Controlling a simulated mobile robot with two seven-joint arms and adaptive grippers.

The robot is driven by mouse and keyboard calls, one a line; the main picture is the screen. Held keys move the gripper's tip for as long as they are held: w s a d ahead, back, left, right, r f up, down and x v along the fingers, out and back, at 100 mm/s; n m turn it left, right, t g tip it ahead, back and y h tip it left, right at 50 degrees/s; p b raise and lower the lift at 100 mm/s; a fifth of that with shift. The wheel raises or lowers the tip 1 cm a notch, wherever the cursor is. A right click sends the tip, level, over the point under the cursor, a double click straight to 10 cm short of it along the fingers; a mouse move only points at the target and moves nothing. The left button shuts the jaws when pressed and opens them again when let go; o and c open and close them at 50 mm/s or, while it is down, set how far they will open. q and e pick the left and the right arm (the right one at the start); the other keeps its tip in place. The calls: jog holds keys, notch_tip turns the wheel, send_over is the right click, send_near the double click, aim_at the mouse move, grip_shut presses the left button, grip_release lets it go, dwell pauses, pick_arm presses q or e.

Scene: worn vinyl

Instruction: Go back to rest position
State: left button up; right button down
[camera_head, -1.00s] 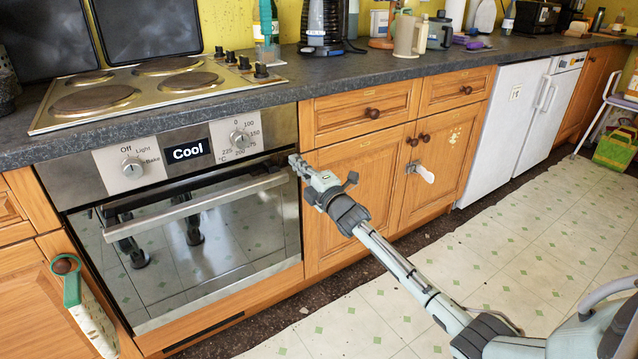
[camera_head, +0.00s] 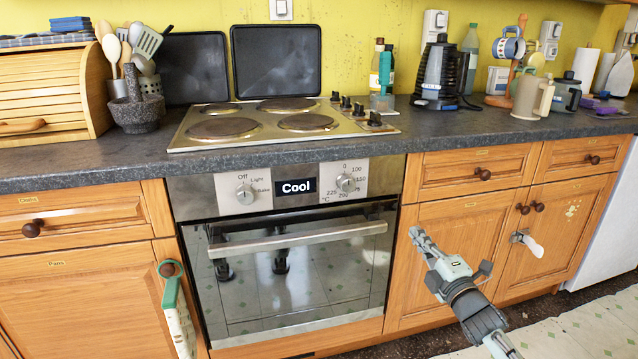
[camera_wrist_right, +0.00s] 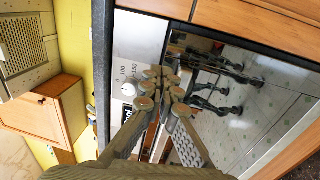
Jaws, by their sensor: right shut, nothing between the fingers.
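My right gripper (camera_head: 418,238) shows in the head view with its fingers together and nothing between them. It hangs in front of the wooden cupboard door just right of the oven (camera_head: 290,270), apart from the oven handle (camera_head: 300,238). In the right wrist view, the shut fingertips (camera_wrist_right: 160,90) meet at the middle, with the oven's knob panel and glass door behind them. The oven door is closed and its glass reflects my arms. My left gripper is not in view.
A green-handled item (camera_head: 170,287) hangs left of the oven. Patterned floor (camera_head: 590,330) is clear at right.

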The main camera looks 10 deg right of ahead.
jog(key=s+a+f+m+g+h, duration=0.15)
jog(key=s+f+m+g, duration=0.35)
jog(key=f, duration=0.5)
jog(key=s+a+f+m+g+h, duration=0.1)
jog(key=s+a+f+m+g, duration=0.2)
jog(key=s+f, duration=0.5)
jog(key=s+a+f+m+g, duration=0.2)
jog(key=s+f+m+g, duration=0.2)
jog(key=s, duration=0.7)
jog(key=s+a+f+m+g, duration=0.3)
jog(key=s+f+m+g, duration=0.1)
jog(key=s+f, duration=0.4)
jog(key=s, duration=0.2)
jog(key=shift+s+a+f+m, duration=0.2)
jog(key=shift+s+m, duration=0.2)
jog(key=shift+y, duration=0.25)
